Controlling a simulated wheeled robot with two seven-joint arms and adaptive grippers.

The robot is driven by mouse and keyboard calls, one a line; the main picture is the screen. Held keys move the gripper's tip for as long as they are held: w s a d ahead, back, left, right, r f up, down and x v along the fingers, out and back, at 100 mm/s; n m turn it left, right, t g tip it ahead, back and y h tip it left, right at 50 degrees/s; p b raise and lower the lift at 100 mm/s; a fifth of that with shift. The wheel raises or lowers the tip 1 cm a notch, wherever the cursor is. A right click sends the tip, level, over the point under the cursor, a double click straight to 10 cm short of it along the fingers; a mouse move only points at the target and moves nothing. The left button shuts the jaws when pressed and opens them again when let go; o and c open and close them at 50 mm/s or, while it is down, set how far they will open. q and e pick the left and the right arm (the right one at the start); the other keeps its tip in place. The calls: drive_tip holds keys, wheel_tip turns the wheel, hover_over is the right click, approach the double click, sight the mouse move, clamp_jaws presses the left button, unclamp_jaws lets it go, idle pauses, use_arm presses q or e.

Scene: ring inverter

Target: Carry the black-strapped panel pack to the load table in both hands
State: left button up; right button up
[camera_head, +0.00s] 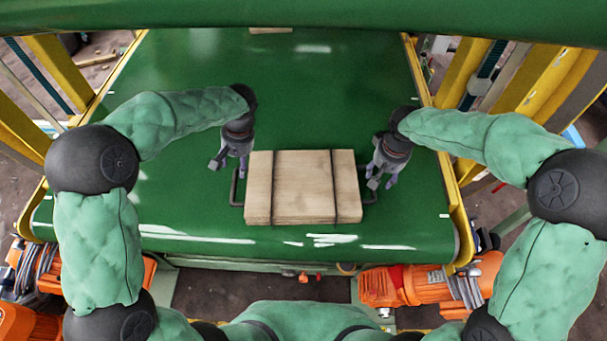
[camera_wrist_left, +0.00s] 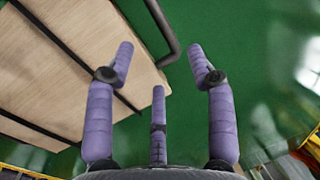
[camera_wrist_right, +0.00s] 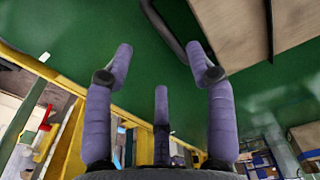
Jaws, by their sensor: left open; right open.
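The panel pack (camera_head: 303,187), pale wood with two dark straps, lies flat on the green belt near its front edge. A dark handle sticks out at each short side. My left gripper (camera_head: 234,163) is open above the belt by the pack's left handle (camera_head: 236,188). In the left wrist view its purple fingers (camera_wrist_left: 160,75) are spread and empty, with the handle (camera_wrist_left: 160,30) just beyond them. My right gripper (camera_head: 381,180) is open by the right handle (camera_head: 371,188). In the right wrist view its fingers (camera_wrist_right: 160,75) are apart, with the handle (camera_wrist_right: 165,30) beyond them.
The green belt (camera_head: 300,90) is bare around the pack, with another wooden piece (camera_head: 270,30) at its far end. Yellow frame posts (camera_head: 60,70) flank the belt. Orange motors (camera_head: 430,285) stand at the front corners. No load table is identifiable.

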sight(236, 181)
use_arm(q)
drive_tip(key=shift+w, duration=0.3)
use_arm(e)
drive_tip(key=shift+w, duration=0.3)
use_arm(q)
drive_tip(key=x, duration=1)
drive_tip(key=shift+f, duration=0.35)
use_arm(e)
drive_tip(key=f, duration=0.7)
drive_tip(key=w+f, duration=0.1)
drive_tip(key=f, duration=0.2)
drive_tip(key=shift+w+f, duration=0.1)
drive_tip(key=shift+f, duration=0.25)
use_arm(q)
clamp_jaws()
use_arm(e)
clamp_jaws()
use_arm(q)
drive_tip(key=shift+w+r, duration=0.1)
drive_tip(key=shift+r, duration=0.05)
use_arm(e)
drive_tip(key=shift+w+r, duration=0.15)
